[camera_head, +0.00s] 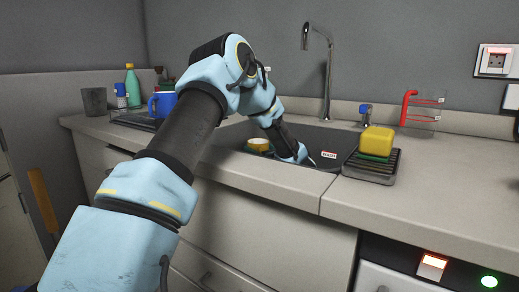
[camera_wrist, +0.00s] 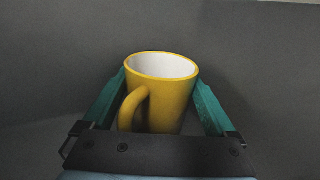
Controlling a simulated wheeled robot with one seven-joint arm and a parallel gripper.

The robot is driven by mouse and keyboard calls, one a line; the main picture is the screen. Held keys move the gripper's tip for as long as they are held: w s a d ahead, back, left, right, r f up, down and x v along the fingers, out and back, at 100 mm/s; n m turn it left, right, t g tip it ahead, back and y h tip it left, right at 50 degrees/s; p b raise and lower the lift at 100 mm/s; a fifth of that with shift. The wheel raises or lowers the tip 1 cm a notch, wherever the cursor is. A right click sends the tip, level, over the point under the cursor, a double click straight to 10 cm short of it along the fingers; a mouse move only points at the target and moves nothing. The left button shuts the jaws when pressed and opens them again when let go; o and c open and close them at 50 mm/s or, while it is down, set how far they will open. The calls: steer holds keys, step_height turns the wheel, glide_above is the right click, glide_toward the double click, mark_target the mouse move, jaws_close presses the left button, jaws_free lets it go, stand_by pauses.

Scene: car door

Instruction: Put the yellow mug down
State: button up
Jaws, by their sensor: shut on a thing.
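The yellow mug (camera_wrist: 172,97) stands between the two teal fingers of my gripper (camera_wrist: 161,88) in the wrist view. The fingers are shut on its sides. Its white inside faces the camera and its handle points to the lower left. In the head view a small part of the yellow mug (camera_head: 258,147) shows in the dark sink (camera_head: 325,140), left of my wrist. My arm reaches down into the sink there, and the fingers are mostly hidden. I cannot tell whether the mug touches the sink bottom.
A chrome tap (camera_head: 327,75) stands behind the sink. A yellow and green sponge (camera_head: 376,141) sits on a black ribbed rack (camera_head: 371,165) to the right. A blue mug (camera_head: 161,104), green bottle (camera_head: 132,87) and grey cup (camera_head: 94,101) stand at left.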

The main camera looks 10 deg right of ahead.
steer(key=o, duration=1.3)
steer(key=shift+r, duration=0.1)
steer(key=b+v, duration=0.1)
steer(key=v, duration=0.6)
steer(key=shift+s, duration=0.25)
